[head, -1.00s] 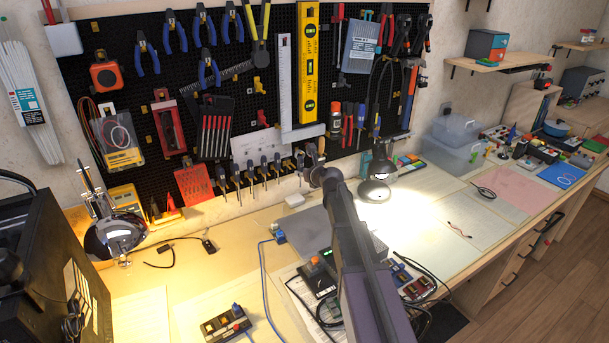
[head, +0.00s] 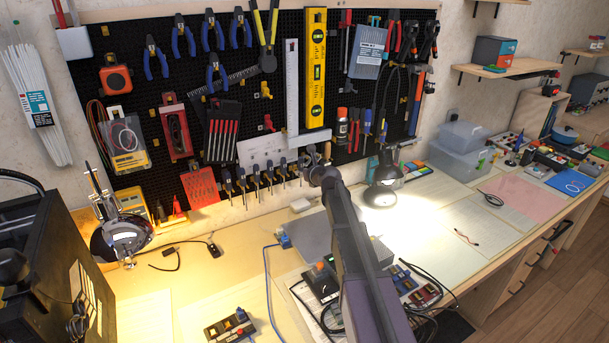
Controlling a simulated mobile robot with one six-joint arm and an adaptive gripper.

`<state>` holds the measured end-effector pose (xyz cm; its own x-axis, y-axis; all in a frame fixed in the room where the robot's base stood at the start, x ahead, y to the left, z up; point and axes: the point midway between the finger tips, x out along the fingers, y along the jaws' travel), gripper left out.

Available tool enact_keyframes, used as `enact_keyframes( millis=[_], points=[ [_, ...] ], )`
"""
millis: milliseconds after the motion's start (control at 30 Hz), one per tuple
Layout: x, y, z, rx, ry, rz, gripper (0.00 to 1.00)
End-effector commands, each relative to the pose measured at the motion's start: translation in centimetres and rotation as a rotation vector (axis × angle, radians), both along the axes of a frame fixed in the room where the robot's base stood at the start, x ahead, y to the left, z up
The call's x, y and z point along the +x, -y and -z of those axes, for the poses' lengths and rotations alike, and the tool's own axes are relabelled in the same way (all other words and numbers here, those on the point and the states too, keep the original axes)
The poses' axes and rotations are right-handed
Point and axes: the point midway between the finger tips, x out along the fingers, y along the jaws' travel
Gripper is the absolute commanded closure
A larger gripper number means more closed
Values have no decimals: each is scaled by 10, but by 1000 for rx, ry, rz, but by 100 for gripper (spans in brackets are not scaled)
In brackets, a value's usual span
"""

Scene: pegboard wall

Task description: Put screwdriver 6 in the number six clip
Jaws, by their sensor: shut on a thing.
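My gripper (head: 314,164) is at the right end of a row of screwdrivers on the pegboard, seen from behind and small in the head view. It is shut on a screwdriver, taken as screwdriver 6, whose dark handle (head: 311,153) shows only in part by the jaws. Several dark-handled screwdrivers (head: 254,178) hang upright in a row below a white panel (head: 262,149). The number six clip cannot be made out; my gripper and wrist cover the right end of the row. Whether the held screwdriver touches a clip cannot be told.
A desk lamp (head: 384,190) stands close to the right of my arm. A white ruler (head: 292,90) and a yellow level (head: 315,70) hang above the gripper. Red and blue handled tools (head: 366,122) hang to the right. The bench (head: 180,292) below left is partly clear.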

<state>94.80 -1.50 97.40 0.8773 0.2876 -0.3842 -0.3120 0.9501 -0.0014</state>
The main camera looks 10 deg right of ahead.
Motion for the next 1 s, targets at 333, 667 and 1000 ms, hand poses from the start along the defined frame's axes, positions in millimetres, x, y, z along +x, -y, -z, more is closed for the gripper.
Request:
enact_keyframes(
  millis=[333,667,1000],
  points=[
    [15,-5,0,-1,0,0,100],
    [28,-9,0,-1,0,0,100],
    [35,-11,3,0,0,0,100]
  ],
)
